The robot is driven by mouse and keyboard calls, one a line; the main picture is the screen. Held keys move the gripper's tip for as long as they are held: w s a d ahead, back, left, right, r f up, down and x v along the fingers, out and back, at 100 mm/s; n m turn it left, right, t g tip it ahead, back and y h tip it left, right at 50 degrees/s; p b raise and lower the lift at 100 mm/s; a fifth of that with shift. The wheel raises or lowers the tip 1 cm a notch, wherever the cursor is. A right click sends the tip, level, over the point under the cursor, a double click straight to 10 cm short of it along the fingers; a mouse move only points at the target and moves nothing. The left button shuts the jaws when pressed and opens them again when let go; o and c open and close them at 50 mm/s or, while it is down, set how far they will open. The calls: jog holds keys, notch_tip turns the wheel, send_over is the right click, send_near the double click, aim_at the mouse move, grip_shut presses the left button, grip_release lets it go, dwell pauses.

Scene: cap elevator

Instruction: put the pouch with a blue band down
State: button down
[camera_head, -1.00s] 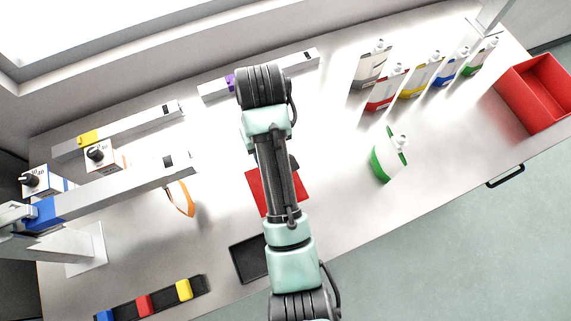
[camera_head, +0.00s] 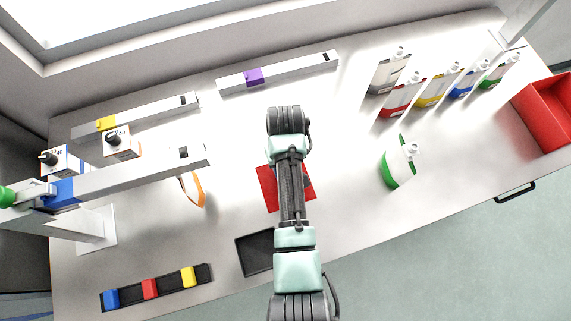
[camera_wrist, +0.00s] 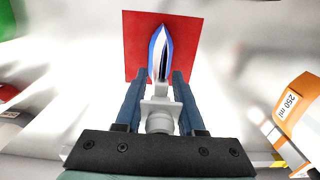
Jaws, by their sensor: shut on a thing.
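My gripper (camera_wrist: 158,78) is shut on a pouch with a blue band (camera_wrist: 160,50), holding it near its pale spout end. In the wrist view the pouch's narrow white and blue body points away from the fingers, over a red square mat (camera_wrist: 190,27). I cannot tell whether it touches the mat. In the head view my arm hides the gripper and the held pouch; the red mat (camera_head: 266,190) shows on both sides of the arm.
A green-banded pouch (camera_head: 400,167) stands right of the mat. Several pouches, one blue-banded (camera_head: 468,80), stand in a row at the back right, near a red bin (camera_head: 545,112). A black tray (camera_head: 256,253) lies in front. An orange-banded item (camera_head: 193,188) is left.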

jog(key=shift+f, duration=0.15)
jog(key=c, duration=0.5)
grip_release()
notch_tip(320, 180, up, 12)
jog(key=shift+f+b, duration=0.25)
jog(key=shift+b, duration=0.2)
jog(key=shift+r+p, duration=0.45)
jog(key=shift+r, duration=0.05)
jog(key=shift+w, duration=0.1)
